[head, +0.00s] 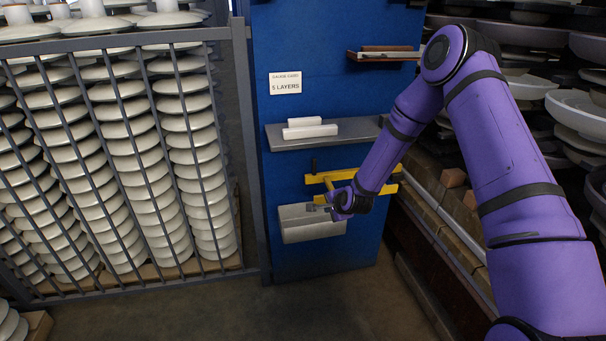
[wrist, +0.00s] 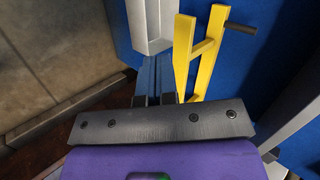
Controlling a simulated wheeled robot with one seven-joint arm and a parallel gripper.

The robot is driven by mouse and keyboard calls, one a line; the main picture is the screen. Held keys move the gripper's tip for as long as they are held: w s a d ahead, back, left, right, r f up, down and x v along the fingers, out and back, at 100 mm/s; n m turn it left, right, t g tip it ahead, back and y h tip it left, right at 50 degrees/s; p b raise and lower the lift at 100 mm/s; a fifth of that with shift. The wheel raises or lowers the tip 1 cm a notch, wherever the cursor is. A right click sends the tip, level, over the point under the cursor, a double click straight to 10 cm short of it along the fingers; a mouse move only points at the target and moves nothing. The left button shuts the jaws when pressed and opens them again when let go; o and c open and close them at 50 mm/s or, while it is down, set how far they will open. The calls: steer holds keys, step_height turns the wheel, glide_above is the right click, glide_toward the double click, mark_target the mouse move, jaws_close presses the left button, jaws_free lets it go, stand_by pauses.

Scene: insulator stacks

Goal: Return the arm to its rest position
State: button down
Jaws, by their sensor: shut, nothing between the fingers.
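My purple arm (head: 515,150) reaches from the lower right up to a raised elbow, then down toward the blue panel. My gripper (head: 322,204) is in front of the panel, by the right part of the grey bin (head: 300,232) and just below the yellow bracket (head: 325,179). In the wrist view my gripper (wrist: 167,96) has its fingers together and holds nothing. The yellow bracket (wrist: 207,46) lies right beside the fingers, and the grey bin (wrist: 150,25) is beyond the fingertips. I cannot tell whether the fingers touch either one.
A barred metal fence (head: 130,114) with stacked white insulators stands left. The blue panel (head: 335,90) carries a grey shelf (head: 355,133) with white blocks, a small upper shelf (head: 385,56) and a "5 layers" card (head: 285,83). More stacks line the right. Floor (head: 320,310) in front is clear.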

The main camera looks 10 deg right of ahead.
steer(key=s+d+r+n+g+h, duration=0.1)
steer(key=s+r+n, duration=0.25)
steer(key=r, duration=0.65)
steer(key=s+d+r+n, duration=0.15)
steer(key=s+r, duration=0.35)
steer(key=r, duration=0.5)
steer(key=s+d+r+n+g+h, duration=0.1)
steer(key=s+r+n, duration=0.3)
steer(key=r, duration=0.7)
steer(key=s+d+r+n, duration=0.1)
steer(key=s+r+n, duration=0.2)
steer(key=s, duration=1.2)
steer(key=s+d+r+n+g, duration=0.1)
steer(key=s+r+n, duration=0.2)
steer(key=s+r, duration=0.6)
steer(key=s, duration=0.7)
steer(key=shift+d+r+g+h, duration=0.25)
steer(key=shift+d+g+h, duration=0.05)
steer(key=shift+s, duration=0.1)
